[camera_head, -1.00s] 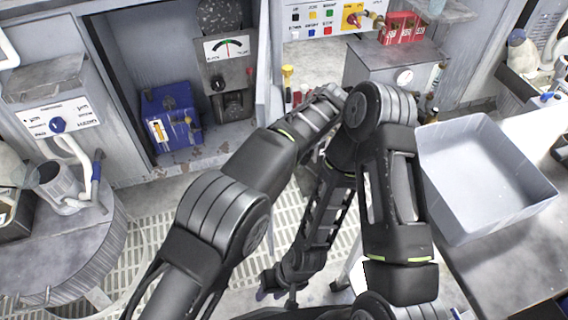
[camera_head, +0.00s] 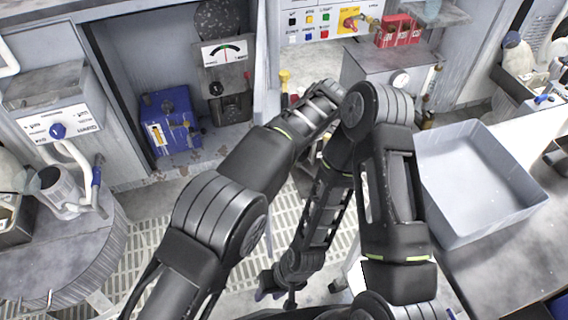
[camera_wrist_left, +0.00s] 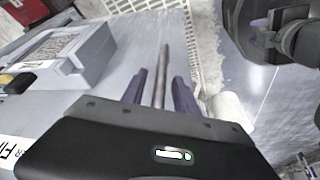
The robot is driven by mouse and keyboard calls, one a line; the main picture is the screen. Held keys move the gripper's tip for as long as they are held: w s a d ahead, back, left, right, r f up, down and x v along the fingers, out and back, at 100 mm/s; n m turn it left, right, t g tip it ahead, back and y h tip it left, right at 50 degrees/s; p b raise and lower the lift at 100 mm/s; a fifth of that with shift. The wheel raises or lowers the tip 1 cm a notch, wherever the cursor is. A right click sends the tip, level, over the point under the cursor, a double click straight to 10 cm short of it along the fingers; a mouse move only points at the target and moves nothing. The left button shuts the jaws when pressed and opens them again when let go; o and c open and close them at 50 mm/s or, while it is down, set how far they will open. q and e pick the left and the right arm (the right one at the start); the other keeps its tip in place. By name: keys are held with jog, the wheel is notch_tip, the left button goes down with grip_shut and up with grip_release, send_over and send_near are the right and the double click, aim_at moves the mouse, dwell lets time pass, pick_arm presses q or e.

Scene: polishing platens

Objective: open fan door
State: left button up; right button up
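In the left wrist view, my left gripper (camera_wrist_left: 160,88) has its two dark fingers apart, one on each side of a thin metal rod (camera_wrist_left: 163,68). Gaps show between the rod and both fingers. A flat grey panel (camera_wrist_left: 120,75), possibly the fan door, lies beside the fingers and carries a grey box (camera_wrist_left: 72,58). In the head view, my left forearm reaches toward a grey upright panel edge (camera_head: 261,60); the left gripper is hidden there. My right gripper (camera_head: 268,288) hangs low over the floor, small and dark; its opening is unclear.
An open cabinet bay holds a blue box (camera_head: 172,125) and a gauge (camera_head: 226,50). A grey tray (camera_head: 480,185) stands on the right bench. A round metal table (camera_head: 80,255) is at left. Perforated floor (camera_head: 150,235) shows between them.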

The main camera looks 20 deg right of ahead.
pick_arm(q)
notch_tip(320, 180, up, 7)
jog(key=p, duration=0.4)
